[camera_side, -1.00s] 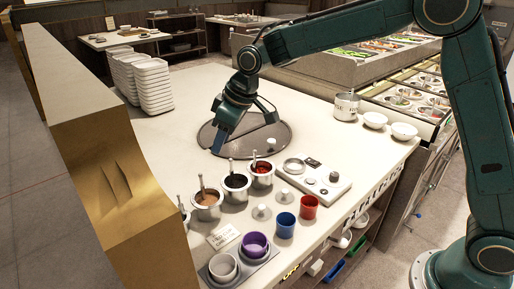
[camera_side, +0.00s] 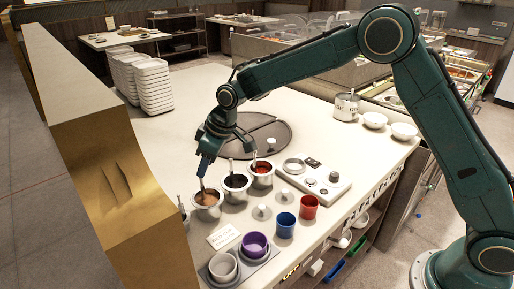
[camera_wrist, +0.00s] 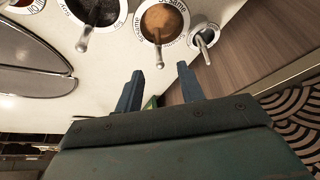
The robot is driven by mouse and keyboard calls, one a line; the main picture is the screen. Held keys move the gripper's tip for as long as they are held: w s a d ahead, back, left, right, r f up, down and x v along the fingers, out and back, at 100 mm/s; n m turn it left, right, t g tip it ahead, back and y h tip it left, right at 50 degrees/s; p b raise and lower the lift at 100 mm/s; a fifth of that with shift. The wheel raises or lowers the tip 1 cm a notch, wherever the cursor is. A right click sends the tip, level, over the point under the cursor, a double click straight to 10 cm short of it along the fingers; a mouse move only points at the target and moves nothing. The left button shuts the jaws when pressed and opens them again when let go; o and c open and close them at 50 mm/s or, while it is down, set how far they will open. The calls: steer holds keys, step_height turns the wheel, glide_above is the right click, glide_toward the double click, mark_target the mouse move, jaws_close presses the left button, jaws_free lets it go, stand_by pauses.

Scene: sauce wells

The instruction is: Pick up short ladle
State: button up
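Ladles stand in the sauce wells. A small well (camera_wrist: 207,38) holds a ladle (camera_wrist: 204,50) whose handle looks shorter than the others; in the side view that ladle (camera_side: 181,203) shows at the counter's left edge. The sesame well (camera_side: 210,201) has brown sauce and a ladle (camera_wrist: 158,52) with a longer-looking handle. The dark soy well (camera_side: 236,186) and red sauce well (camera_side: 262,178) have ladles too. My gripper (camera_wrist: 162,80) is open and empty, fingers apart. In the side view it (camera_side: 202,172) hangs just above the sesame well, close to its ladle.
Blue (camera_side: 286,224) and red (camera_side: 308,207) cups and a purple bowl (camera_side: 254,246) stand in front. A card (camera_side: 222,236) lies near the sesame well. A control panel (camera_side: 316,179) is to the right. The round lid plate (camera_side: 262,132) and open counter lie behind.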

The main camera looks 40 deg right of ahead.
mark_target(200, 183)
steer(key=shift+x, duration=1.45)
steer(key=shift+f, duration=0.1)
steer(key=shift+x, duration=2.5)
jaws_close()
